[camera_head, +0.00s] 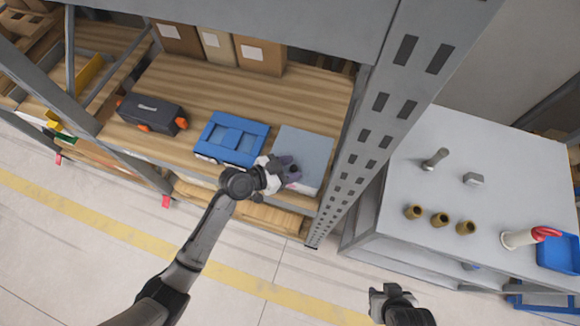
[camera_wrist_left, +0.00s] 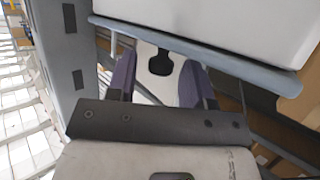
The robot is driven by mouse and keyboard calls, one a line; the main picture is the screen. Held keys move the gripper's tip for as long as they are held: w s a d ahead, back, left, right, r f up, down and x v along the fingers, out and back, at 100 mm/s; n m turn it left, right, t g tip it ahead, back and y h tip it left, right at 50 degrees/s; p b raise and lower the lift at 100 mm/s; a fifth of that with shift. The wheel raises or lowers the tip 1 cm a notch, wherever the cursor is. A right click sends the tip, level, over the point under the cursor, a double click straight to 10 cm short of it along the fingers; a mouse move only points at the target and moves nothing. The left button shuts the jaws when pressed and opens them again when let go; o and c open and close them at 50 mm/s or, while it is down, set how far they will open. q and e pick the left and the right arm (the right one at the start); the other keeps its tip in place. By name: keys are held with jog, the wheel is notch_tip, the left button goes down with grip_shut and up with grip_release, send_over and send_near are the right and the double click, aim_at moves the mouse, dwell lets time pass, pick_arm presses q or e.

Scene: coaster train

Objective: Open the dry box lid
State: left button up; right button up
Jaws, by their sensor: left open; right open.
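The dry box appears to be the box with a flat grey lid (camera_head: 303,149) at the right end of the wooden shelf. Its lid looks closed. My left gripper (camera_head: 291,170) is at the box's front edge, with its purple fingers over the near part of the lid in the head view. In the left wrist view, the open left gripper (camera_wrist_left: 158,80) has its fingers apart below the blue-grey lid rim (camera_wrist_left: 200,55) and the white box body (camera_wrist_left: 225,22). A white piece with a black slot shows between them; contact is unclear. My right gripper (camera_head: 388,297) is open, low and away from the shelf.
A blue crate (camera_head: 232,138) stands left of the box, and a black case with orange parts (camera_head: 152,112) farther left. A perforated grey upright (camera_head: 352,150) rises close to its right. A white table (camera_head: 440,205) right of it holds several small items.

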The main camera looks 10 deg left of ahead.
pick_arm(q)
jog(key=shift+c, duration=0.2)
grip_shut()
dwell(0.3)
